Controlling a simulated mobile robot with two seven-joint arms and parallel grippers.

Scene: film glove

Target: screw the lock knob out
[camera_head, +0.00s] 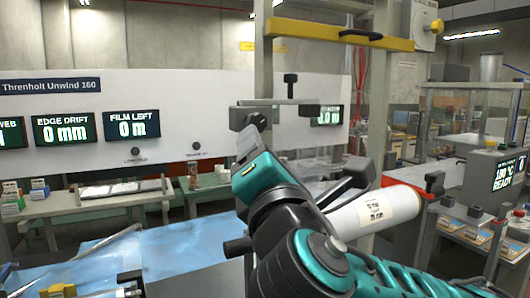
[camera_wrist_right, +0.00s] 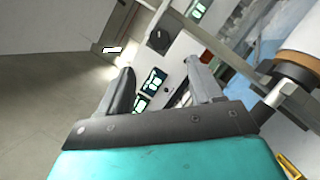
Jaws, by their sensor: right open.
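No knob is labelled as the lock knob. A black T-shaped knob (camera_head: 290,78) stands upright on the grey crossbar near the post. Another black knob (camera_head: 256,121) sits lower on the bracket, close to my right gripper (camera_head: 246,142). In the right wrist view my right gripper (camera_wrist_right: 164,85) has its two fingers apart, with nothing between them but the distant displays. A black knob (camera_wrist_right: 158,40) on a grey plate shows beyond the fingertips there; I cannot tell which knob it is. My left gripper cannot be made out.
A white film roll (camera_head: 375,211) lies beside my right forearm, with a black handle (camera_head: 357,172) near its end. A yellow crossbar (camera_head: 340,35) spans above. A blue sheet (camera_head: 180,250) covers the table at left. A panel with displays (camera_head: 133,124) stands behind.

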